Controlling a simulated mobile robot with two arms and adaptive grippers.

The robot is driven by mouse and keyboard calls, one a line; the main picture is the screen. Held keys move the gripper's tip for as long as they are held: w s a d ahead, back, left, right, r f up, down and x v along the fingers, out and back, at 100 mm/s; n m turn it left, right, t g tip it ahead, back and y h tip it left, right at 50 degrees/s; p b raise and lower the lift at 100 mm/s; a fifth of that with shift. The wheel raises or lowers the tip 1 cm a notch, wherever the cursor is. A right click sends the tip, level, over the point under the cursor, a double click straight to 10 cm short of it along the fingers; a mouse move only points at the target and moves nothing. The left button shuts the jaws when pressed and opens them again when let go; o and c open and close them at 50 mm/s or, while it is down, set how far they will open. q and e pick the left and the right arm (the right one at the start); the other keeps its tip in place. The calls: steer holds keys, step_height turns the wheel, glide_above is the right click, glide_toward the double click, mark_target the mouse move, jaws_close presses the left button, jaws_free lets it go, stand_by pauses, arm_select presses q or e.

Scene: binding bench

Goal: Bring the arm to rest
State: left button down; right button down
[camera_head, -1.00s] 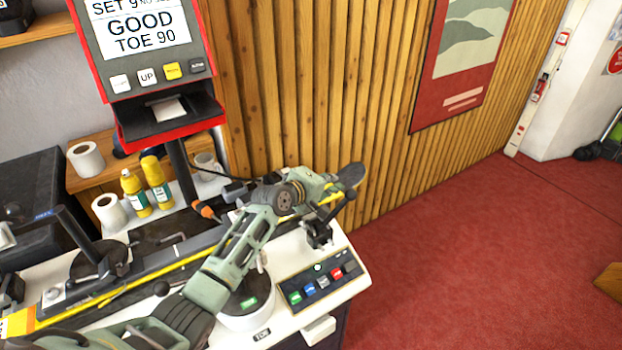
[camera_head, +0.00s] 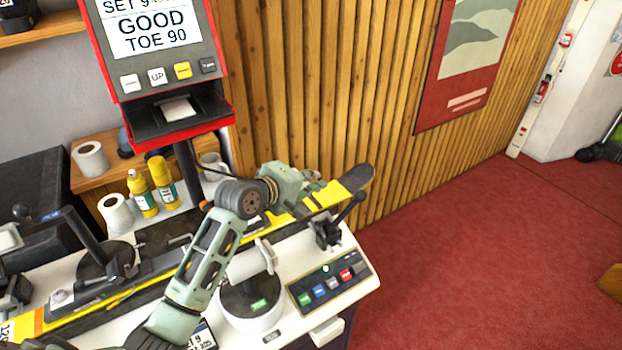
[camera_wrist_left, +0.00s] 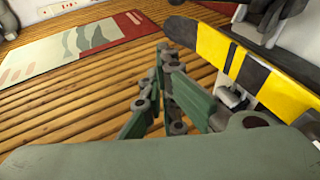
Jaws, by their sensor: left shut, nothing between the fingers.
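My left arm comes in from the lower left in the head view and bends above the bench. Its gripper (camera_head: 312,182) is behind the ski, near the wooden wall, small and partly hidden. In the left wrist view the green fingers of the gripper (camera_wrist_left: 160,85) are together with nothing between them. The yellow and black ski (camera_head: 352,181) lies along the bench. It shows to the right of the fingers in the wrist view (camera_wrist_left: 240,62), apart from them. My right gripper is not in view.
A red-framed screen (camera_head: 160,40) reading "GOOD TOE 90" stands behind the bench. A button panel (camera_head: 328,284) and a black lever clamp (camera_head: 328,232) are at the bench's right end. Yellow bottles (camera_head: 150,188) and white rolls stand behind. Red floor to the right is open.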

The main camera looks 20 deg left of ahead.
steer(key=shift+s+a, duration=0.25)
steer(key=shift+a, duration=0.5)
